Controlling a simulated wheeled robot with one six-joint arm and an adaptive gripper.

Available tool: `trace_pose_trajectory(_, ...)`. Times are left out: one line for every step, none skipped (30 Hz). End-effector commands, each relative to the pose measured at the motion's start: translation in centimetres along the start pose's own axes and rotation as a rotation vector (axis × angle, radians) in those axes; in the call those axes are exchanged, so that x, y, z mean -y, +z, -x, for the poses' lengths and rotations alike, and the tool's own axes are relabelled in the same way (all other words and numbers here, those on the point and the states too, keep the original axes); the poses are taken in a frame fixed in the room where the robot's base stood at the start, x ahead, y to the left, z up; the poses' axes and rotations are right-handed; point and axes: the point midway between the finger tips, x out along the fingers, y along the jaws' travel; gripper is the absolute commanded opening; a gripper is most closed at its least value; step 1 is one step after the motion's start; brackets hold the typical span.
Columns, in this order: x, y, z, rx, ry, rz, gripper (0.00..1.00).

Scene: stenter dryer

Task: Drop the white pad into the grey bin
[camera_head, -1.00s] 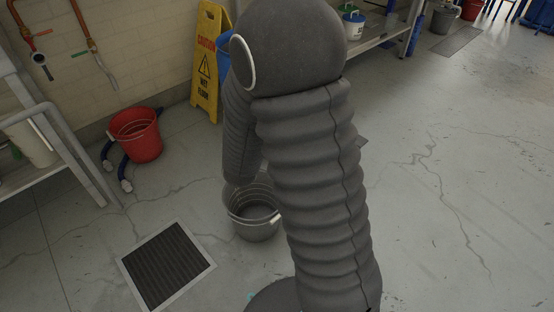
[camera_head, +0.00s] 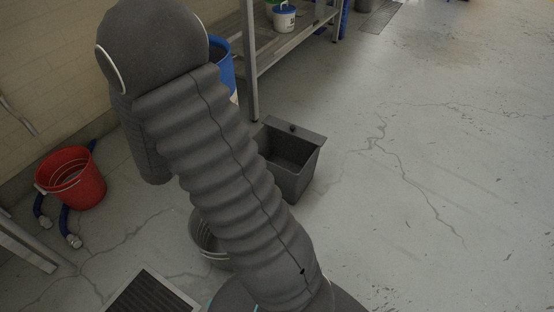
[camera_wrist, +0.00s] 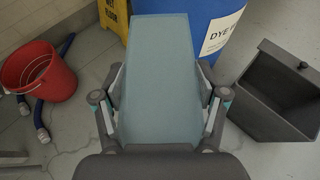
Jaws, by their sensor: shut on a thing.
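My gripper (camera_wrist: 160,98) is shut on a long flat pad (camera_wrist: 160,60), one finger on each side of it. The pad looks pale blue-grey rather than pure white in the wrist view, and it points away from the camera. The grey bin (camera_head: 299,183) is a dark, square, open-topped tub with a raised back edge. It stands on the floor right of my arm in the head view. In the wrist view the bin (camera_wrist: 254,105) is at the right, beside the pad and apart from it. My gripper and the pad are hidden in the head view.
A blue drum (camera_wrist: 213,28) with a dye label stands behind the pad, left of the bin. A red bucket (camera_head: 72,180) with blue hoses is at the left. A metal pail (camera_head: 203,240) is partly behind my arm. A shelf rack (camera_head: 251,60) stands behind the bin. The floor at right is clear.

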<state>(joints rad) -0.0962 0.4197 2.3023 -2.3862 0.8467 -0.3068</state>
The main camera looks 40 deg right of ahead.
Motion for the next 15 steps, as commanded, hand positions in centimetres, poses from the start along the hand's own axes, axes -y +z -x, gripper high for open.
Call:
trace_pose_trajectory(1.8,0.8,-1.8,0.0,-0.071,-0.03,0.26)
trace_pose_trajectory(3.0,1.2,-2.8,0.0,-0.115,-0.049,0.26)
trace_pose_trajectory(4.6,1.5,-4.1,0.0,-0.174,-0.073,0.26)
trace_pose_trajectory(5.9,1.8,-5.0,0.0,-0.219,-0.091,0.26)
trace_pose_trajectory(7.2,2.0,-5.9,0.0,-0.264,-0.111,0.26)
trace_pose_trajectory(8.9,2.1,-7.0,-0.001,-0.324,-0.134,0.26)
trace_pose_trajectory(10.3,2.2,-7.8,0.0,-0.37,-0.153,0.26)
trace_pose_trajectory(11.6,2.2,-8.5,-0.001,-0.415,-0.172,0.26)
trace_pose_trajectory(13.4,2.2,-9.4,-0.001,-0.475,-0.196,0.26)
trace_pose_trajectory(14.9,2.1,-10.0,-0.001,-0.522,-0.215,0.26)
trace_pose_trajectory(16.3,1.9,-10.6,-0.001,-0.567,-0.234,0.26)
trace_pose_trajectory(18.2,1.7,-11.3,-0.001,-0.629,-0.259,0.26)
trace_pose_trajectory(19.7,1.4,-11.8,-0.002,-0.676,-0.278,0.26)
trace_pose_trajectory(21.1,1.2,-12.2,-0.001,-0.723,-0.297,0.26)
trace_pose_trajectory(23.0,0.7,-12.6,-0.002,-0.786,-0.323,0.26)
